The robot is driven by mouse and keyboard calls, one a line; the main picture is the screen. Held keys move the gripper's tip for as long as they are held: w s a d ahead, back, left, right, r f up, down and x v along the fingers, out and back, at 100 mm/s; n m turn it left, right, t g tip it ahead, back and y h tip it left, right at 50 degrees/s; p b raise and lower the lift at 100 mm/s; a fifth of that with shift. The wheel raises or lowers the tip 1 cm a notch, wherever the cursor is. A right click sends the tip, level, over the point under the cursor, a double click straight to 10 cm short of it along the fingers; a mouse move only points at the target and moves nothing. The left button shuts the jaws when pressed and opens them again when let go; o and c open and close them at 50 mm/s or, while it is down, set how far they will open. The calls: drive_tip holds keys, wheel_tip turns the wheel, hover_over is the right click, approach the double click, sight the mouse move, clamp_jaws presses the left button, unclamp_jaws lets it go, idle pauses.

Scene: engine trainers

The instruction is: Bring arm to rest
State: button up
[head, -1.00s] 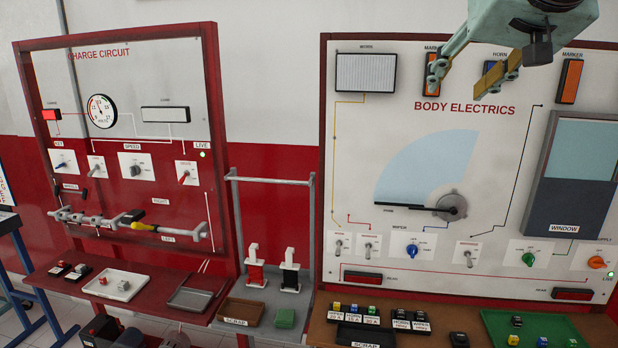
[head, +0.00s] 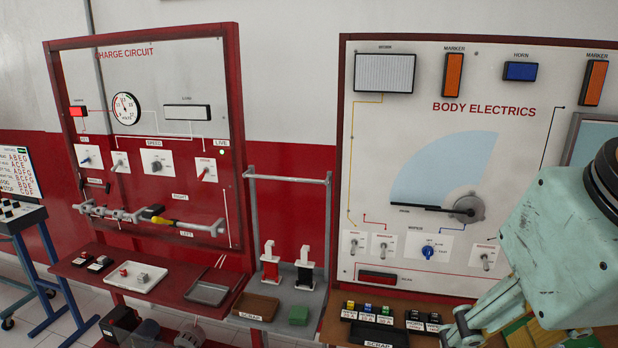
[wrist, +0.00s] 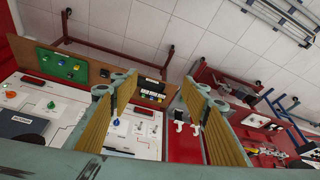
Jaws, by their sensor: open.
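My gripper (head: 488,322) is at the lower right of the head view, in front of the right part of the body electrics board (head: 370,130). Its pale green housing hides the board's lower right side and part of the bench below it. In the wrist view my gripper (wrist: 160,115) shows two ribbed yellowish finger pads set wide apart. Nothing is between them, so it is open and empty. The fingers appear apart from the board and bench.
The charge circuit board (head: 145,75) stands at the left above a red bench (head: 85,262). A metal frame (head: 285,180) stands between the boards. Blue legs of a stand (head: 68,290) show at far left.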

drive_tip(key=shift+s+f, duration=0.4)
drive_tip(key=shift+s, duration=0.2)
drive_tip(key=shift+s+f, duration=0.4)
drive_tip(key=shift+s, duration=0.2)
idle(1.2)
